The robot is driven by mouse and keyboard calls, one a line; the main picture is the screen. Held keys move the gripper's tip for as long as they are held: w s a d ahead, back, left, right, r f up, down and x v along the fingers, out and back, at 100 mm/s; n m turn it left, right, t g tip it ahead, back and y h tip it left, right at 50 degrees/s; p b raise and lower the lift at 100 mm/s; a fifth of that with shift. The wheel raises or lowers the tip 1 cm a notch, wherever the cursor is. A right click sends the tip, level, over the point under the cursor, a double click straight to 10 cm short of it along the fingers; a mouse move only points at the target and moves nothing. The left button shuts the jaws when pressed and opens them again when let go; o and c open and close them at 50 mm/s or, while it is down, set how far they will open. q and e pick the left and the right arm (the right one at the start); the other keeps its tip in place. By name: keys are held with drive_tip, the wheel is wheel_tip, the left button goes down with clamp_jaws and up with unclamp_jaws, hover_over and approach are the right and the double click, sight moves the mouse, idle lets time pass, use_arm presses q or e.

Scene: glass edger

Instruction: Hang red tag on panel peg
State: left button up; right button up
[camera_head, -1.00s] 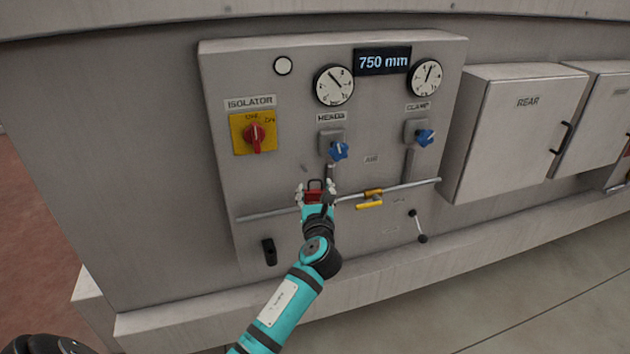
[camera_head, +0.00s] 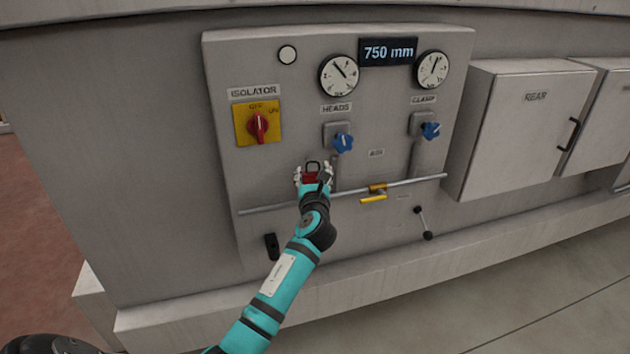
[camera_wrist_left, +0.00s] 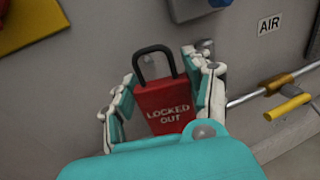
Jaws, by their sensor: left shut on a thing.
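The red tag (camera_head: 311,177) is shaped like a padlock with a dark loop at its top. In the left wrist view, the tag (camera_wrist_left: 164,108) reads "LOCKED OUT" and stands nearly upright, loop up. My left gripper (camera_head: 314,176) is shut on it, with white and teal fingers at both sides of its body. The gripper is in front of the grey panel (camera_head: 290,180), below and left of the HEADS knob. My right gripper is not in view.
A metal rail (camera_head: 410,183) crosses the panel just below the tag, with a yellow-handled valve (camera_head: 374,197) to the right. The blue HEADS knob (camera_head: 343,142) sticks out above right. The yellow isolator plate with its red switch (camera_head: 257,126) is above left.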

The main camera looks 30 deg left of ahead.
sight(309, 170)
use_arm(q)
drive_tip(key=shift+w+a+f+b, duration=0.15)
drive_tip(key=shift+w+a+b, duration=0.65)
drive_tip(key=shift+a, duration=0.15)
drive_tip(key=shift+w+a, duration=0.15)
drive_tip(key=shift+a, duration=0.35)
clamp_jaws()
drive_tip(key=shift+w+a+f, duration=0.2)
drive_tip(key=shift+w+f, duration=0.35)
drive_tip(key=shift+s+r, duration=0.1)
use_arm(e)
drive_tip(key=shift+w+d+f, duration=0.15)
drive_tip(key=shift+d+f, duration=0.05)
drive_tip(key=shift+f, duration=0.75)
